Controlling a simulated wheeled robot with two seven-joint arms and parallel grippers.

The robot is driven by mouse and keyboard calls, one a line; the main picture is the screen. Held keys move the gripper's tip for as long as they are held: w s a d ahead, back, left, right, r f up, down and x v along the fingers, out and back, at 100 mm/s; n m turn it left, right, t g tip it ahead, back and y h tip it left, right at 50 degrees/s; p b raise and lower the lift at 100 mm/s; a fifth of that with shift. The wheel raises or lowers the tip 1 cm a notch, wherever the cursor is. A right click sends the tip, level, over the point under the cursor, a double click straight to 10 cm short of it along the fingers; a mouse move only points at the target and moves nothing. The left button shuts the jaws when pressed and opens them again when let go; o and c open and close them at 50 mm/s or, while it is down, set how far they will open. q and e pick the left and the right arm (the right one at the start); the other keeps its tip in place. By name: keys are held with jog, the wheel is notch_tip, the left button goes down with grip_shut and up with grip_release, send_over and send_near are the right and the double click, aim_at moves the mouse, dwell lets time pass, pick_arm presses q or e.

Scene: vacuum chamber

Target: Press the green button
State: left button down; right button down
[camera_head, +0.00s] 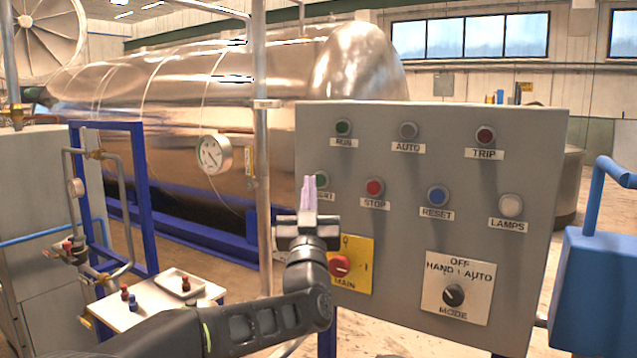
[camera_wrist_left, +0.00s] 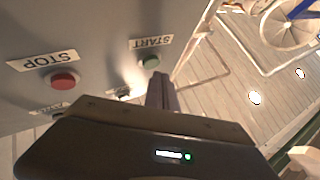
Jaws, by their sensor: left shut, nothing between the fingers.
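The green START button (camera_head: 323,180) is on the left side of the grey control panel (camera_head: 420,258), partly hidden behind my gripper in the head view. In the left wrist view the panel appears upside down, and the green button (camera_wrist_left: 150,62) sits below its START label (camera_wrist_left: 151,42). My left gripper (camera_head: 309,182) is shut and empty, its fingertips in front of and just left of the button. In the left wrist view the fingertips (camera_wrist_left: 160,80) are close to the button; I cannot tell whether they touch. My right gripper is not in view.
A green RUN light (camera_head: 343,127) is above. A red STOP button (camera_head: 375,187), blue RESET button (camera_head: 437,196) and white LAMPS button (camera_head: 510,204) are to the right. Below are the red MAIN switch (camera_head: 340,265) and MODE knob (camera_head: 453,294). A metal pole (camera_head: 261,150) stands left of the panel.

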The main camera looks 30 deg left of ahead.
pick_arm(q)
jog(key=shift+w, duration=0.35)
jog(key=shift+w+b, duration=0.3)
jog(key=shift+w, duration=0.1)
dwell(0.7)
jog(key=shift+s+b, duration=0.85)
